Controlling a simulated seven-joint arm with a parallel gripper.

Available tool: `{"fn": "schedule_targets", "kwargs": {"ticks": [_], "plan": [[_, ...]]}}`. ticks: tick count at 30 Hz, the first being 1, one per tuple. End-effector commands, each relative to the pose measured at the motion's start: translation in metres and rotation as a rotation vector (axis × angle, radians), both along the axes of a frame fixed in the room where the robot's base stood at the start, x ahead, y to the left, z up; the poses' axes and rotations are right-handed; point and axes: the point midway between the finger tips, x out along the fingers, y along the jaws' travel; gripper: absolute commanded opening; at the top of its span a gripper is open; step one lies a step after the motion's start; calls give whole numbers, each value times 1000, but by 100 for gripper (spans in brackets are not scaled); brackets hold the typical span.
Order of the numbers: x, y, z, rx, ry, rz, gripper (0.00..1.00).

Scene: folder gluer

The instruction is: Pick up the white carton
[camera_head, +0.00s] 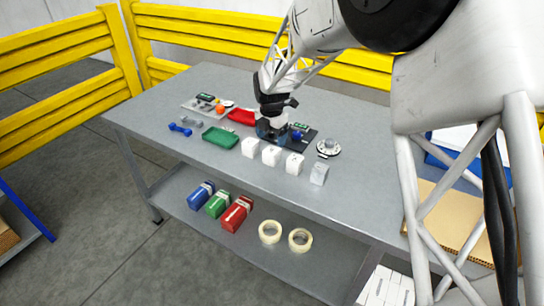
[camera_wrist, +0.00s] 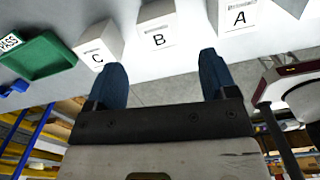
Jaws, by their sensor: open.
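Three white cartons stand in a row on the grey table: a left one (camera_head: 249,147), a middle one (camera_head: 271,155) and a right one (camera_head: 294,163). In the wrist view they carry black letters: C (camera_wrist: 92,50), B (camera_wrist: 150,22) and A (camera_wrist: 232,20). My gripper (camera_head: 272,128) is just behind the row, over the table. In the wrist view its two blue fingers (camera_wrist: 161,62) are apart with nothing between them, and carton B lies beyond the gap. The fingertips are partly hidden in the head view.
The table's front strip (camera_head: 220,160) is clear.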

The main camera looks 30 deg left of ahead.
Motion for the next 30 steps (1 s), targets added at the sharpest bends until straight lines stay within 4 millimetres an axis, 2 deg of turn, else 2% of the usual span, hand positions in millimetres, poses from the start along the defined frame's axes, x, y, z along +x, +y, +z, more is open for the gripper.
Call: {"fn": "schedule_targets", "kwargs": {"ticks": [8,22,30], "plan": [[0,0,-21,-1,1,-1,78],[0,0,-27,-1,1,-1,78],[0,0,-55,-2,2,-1,78]]}}
